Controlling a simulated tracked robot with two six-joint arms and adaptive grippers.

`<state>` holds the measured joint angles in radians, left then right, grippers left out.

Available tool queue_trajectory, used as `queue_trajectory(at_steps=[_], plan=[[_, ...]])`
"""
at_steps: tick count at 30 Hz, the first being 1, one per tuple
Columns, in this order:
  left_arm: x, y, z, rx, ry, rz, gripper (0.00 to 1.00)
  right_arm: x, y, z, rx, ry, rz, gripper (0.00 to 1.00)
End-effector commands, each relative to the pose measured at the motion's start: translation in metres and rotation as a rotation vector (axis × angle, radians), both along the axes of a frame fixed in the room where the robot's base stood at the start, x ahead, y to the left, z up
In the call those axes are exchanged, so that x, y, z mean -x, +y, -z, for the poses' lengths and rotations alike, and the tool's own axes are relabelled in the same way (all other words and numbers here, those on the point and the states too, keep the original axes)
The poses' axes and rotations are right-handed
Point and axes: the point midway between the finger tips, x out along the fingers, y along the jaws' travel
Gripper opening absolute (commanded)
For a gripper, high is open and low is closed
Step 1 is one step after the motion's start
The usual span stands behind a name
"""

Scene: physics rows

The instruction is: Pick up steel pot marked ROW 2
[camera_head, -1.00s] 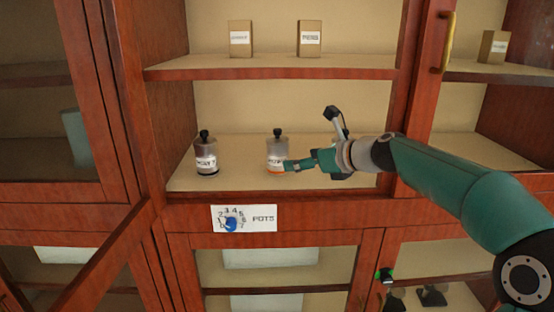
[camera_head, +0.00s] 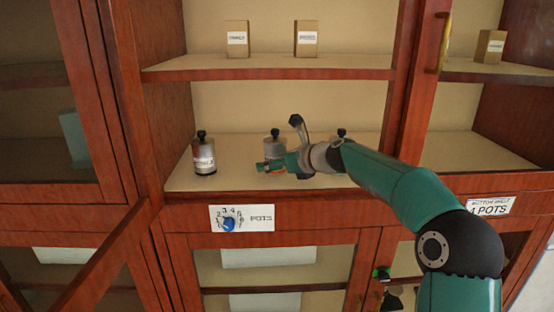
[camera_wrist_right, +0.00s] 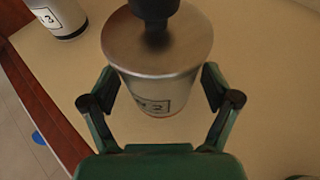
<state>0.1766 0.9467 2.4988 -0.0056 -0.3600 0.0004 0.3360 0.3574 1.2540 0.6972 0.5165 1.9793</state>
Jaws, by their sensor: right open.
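A steel pot with a black knob (camera_head: 275,146) stands upright on the middle shelf, and it fills the top middle of the right wrist view (camera_wrist_right: 180,62). Its label is partly seen there and seems to end in 2; the rest is unreadable. My right gripper (camera_head: 264,167) is at this pot's front, low down. In the wrist view its open fingers (camera_wrist_right: 159,80) stand one on each side of the pot, with gaps visible. A second pot (camera_head: 204,155) stands to the left, its label unclear. A third pot's knob (camera_head: 341,133) shows behind my right arm. My left gripper is not in view.
The upper shelf (camera_head: 270,68) holds two small labelled boxes (camera_head: 236,38) (camera_head: 306,38) above my arm. Cabinet posts bound the shelf at both sides. A plate with a blue dial (camera_head: 228,224) is on the front rail below. Shelf between the left and middle pots is clear.

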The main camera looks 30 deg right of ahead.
Motion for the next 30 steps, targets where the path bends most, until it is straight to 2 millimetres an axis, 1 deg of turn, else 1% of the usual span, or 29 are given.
queue_trajectory(at_steps=[2, 5, 6, 8, 9, 16, 17, 25, 30], plan=[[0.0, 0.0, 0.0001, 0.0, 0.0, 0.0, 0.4, 0.0001, 0.0, 0.0001, 0.0, 0.0, 0.0, 0.88], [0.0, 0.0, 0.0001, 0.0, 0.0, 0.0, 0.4, 0.0003, 0.0, 0.0001, 0.0, 0.0, 0.0, 0.72], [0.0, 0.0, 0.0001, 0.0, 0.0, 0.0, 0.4, 0.0003, 0.0, 0.0001, 0.0, 0.0, 0.0, 0.66], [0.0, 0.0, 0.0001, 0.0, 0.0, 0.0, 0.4, 0.0003, -0.0001, 0.0001, 0.0, 0.0, 0.0, 0.56], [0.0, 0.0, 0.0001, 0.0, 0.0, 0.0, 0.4, 0.0003, -0.0001, 0.0001, 0.0, 0.0, 0.0, 0.49], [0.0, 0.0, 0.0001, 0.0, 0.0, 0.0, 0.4, 0.0005, -0.0002, 0.0001, 0.0, 0.0, 0.0, 0.11], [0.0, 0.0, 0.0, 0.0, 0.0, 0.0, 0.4, 0.0005, -0.0004, -0.0014, 0.0, -0.002, 0.001, 0.09], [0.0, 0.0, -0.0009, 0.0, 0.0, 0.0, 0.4, 0.0007, -0.0006, -0.0023, 0.0, -0.002, 0.001, 0.09], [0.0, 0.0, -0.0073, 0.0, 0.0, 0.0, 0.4, 0.0008, -0.0008, -0.008, 0.0, -0.002, 0.002, 0.09]])
